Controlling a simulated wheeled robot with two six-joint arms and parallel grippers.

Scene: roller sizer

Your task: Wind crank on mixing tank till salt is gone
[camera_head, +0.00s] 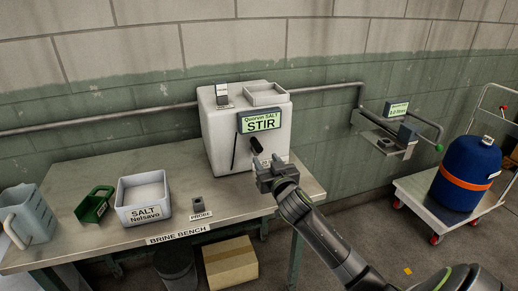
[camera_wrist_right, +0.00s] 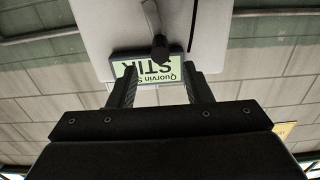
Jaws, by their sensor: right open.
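The white mixing tank (camera_head: 219,138) stands at the right end of the brine bench, with a green-and-white STIR sign (camera_head: 260,121) on its front. A black crank handle (camera_head: 256,146) sticks out below the sign; it also shows in the right wrist view (camera_wrist_right: 160,47), near the sign and beyond the fingertips. My right gripper (camera_head: 269,171) is open in front of the tank, just below the handle. In the right wrist view its two fingers (camera_wrist_right: 160,78) stand apart with nothing between them. The tank's inside is not visible, so I cannot see its salt. My left gripper is out of view.
On the bench (camera_head: 110,238) stand a salt tub (camera_head: 143,215), a green scoop (camera_head: 92,206), a clear jug (camera_head: 30,215) and a small probe block (camera_head: 199,205). A cardboard box (camera_head: 230,262) is below. A cart with a blue cylinder (camera_head: 466,172) stands right.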

